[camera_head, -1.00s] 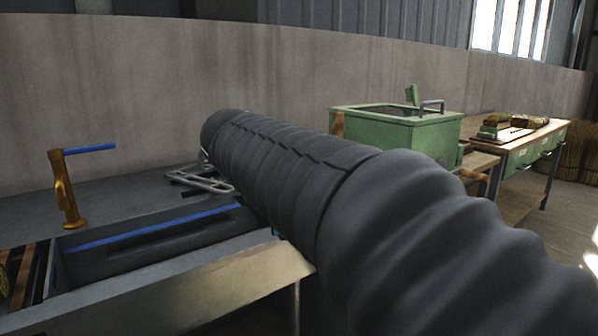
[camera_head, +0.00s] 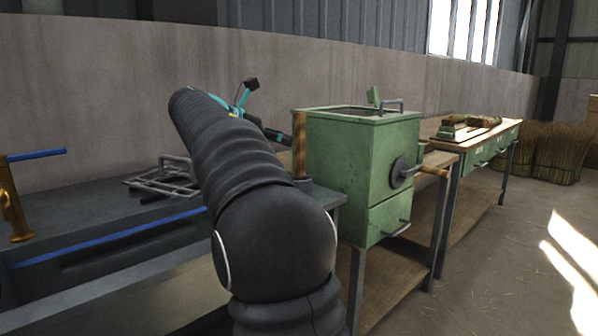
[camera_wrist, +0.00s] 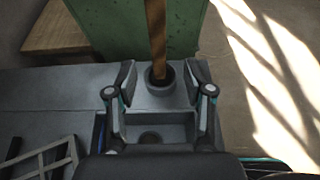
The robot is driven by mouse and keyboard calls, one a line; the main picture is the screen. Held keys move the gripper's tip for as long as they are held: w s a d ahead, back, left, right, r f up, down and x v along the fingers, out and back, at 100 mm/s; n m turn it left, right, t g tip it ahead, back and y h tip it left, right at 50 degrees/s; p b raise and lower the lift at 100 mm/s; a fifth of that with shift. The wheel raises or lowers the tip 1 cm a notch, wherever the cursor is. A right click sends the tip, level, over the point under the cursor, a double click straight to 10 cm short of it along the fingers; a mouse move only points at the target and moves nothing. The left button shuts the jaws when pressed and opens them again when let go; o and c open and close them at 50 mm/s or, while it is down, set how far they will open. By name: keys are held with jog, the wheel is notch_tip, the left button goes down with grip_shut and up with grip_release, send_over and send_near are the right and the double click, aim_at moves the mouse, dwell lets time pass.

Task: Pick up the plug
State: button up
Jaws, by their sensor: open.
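An upright brown wooden rod, which I take to be the plug (camera_head: 300,150), stands in a dark round socket at the right end of the grey bench, beside the green box. In the wrist view the plug (camera_wrist: 155,38) rises from the dark ring (camera_wrist: 159,80) and runs out of the top of the picture. My gripper (camera_head: 267,110) is open and empty, just left of the plug in the head view. In the wrist view the plug lies in line with the gap between the two fingers (camera_wrist: 163,75). I see no contact with it.
The green box (camera_head: 336,160) with a side crank stands close behind the plug. A metal wire frame (camera_head: 165,180) lies on the grey bench (camera_head: 90,205). An orange post with a blue bar (camera_head: 15,205) is at the left. The floor at the right is open.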

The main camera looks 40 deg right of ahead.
aim_at(297, 143)
jog(key=shift+b+x, duration=0.3)
jog(key=shift+x, duration=4.1)
jog(key=shift+w+r, duration=0.15)
jog(key=shift+r, duration=0.05)
grip_shut()
